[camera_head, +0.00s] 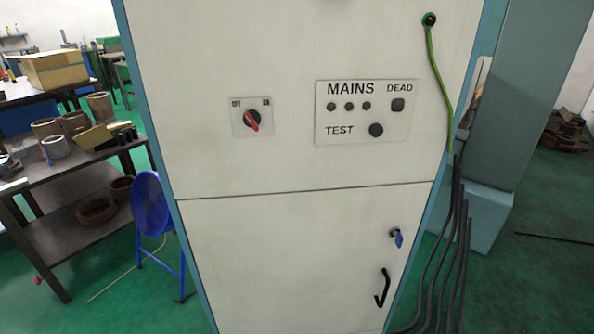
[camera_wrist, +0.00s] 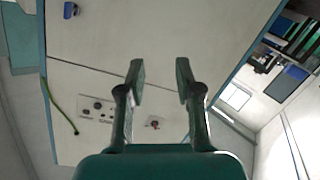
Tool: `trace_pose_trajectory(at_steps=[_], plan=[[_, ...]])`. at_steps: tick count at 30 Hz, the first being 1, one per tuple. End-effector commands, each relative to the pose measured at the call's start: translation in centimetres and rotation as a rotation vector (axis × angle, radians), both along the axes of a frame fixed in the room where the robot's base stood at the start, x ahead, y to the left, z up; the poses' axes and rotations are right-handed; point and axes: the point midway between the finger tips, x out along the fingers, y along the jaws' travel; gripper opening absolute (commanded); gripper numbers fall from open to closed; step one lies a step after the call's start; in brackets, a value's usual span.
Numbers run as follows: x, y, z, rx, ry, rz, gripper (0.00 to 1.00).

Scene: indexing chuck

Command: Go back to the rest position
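My gripper (camera_wrist: 160,76) shows in the wrist view with its two fingers apart and nothing between them. It is in front of a pale cabinet; I cannot tell the exact distance. The head view shows the cabinet (camera_head: 300,235) but not my gripper. A rotary switch (camera_head: 252,119) with a red knob sits on the cabinet's upper part, and it also shows small in the wrist view (camera_wrist: 155,123). To its right is the MAINS panel (camera_head: 345,123), with small round lamps or buttons, a TEST button and a DEAD indicator.
A green cable (camera_head: 437,75) and several dark cables (camera_head: 456,240) run down the right side. A workbench (camera_head: 75,165) with pots and a blue round-topped stand (camera_head: 152,205) are at left.

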Motion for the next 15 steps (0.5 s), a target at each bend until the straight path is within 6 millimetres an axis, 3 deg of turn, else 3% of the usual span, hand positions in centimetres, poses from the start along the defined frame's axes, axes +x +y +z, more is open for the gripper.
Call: trace_pose_trajectory(at_steps=[6,15], plan=[[-6.0,-2.9,-3.5,0.078,0.054,-0.033,0.34],[-14.6,-5.9,-5.7,0.209,0.110,-0.102,0.34]])
